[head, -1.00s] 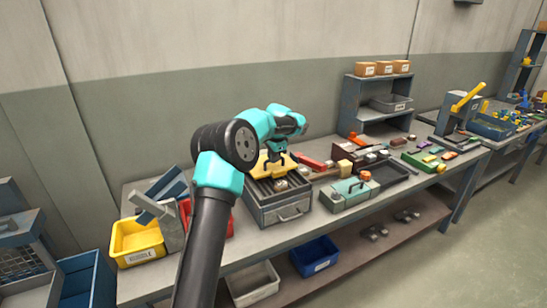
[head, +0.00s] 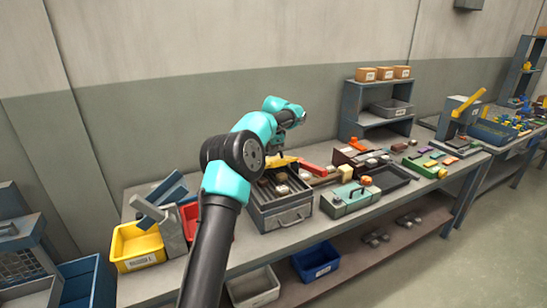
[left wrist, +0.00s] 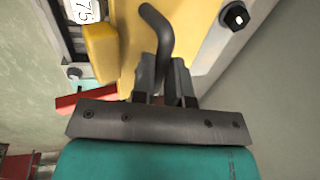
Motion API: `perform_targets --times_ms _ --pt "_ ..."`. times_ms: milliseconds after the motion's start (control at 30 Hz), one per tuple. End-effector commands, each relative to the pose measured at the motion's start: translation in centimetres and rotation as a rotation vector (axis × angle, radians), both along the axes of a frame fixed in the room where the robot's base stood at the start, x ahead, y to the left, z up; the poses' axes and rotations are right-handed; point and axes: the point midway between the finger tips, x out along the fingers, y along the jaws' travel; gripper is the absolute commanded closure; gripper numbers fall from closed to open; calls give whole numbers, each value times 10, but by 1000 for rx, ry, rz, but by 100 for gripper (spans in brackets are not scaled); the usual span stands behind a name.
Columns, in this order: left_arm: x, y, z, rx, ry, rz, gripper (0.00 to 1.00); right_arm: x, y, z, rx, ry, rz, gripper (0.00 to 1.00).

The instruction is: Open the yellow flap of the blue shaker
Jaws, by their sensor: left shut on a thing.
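The blue shaker (head: 284,214) is a grey-blue box with a front handle, standing on the workbench. Its yellow flap (head: 284,161) is swung up at the back, and small pale blocks show in the open top. In the left wrist view the flap (left wrist: 205,25) fills the upper middle, with a bent dark handle (left wrist: 160,22) on it. My left gripper (left wrist: 164,72) is shut on this handle. In the head view its fingers are largely hidden by my own arm. My right gripper is not in view.
A green-grey case (head: 350,198) stands just right of the shaker, with a black tray (head: 390,182) beyond it. Yellow (head: 137,246) and red bins stand at the left. A shelf unit (head: 350,107) stands at the back. The wall is close behind.

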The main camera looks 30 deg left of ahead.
Motion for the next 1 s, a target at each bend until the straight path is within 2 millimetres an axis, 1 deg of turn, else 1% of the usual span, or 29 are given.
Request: perform_targets --times_ms 33,200,500,1000 --pt "3 5 -2 2 0 0 100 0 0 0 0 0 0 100" --pt "7 15 5 2 4 0 100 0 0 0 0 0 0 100" --pt "14 27 10 1 7 -2 100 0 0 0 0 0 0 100" --pt "17 34 13 -1 12 -2 100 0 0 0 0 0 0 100"
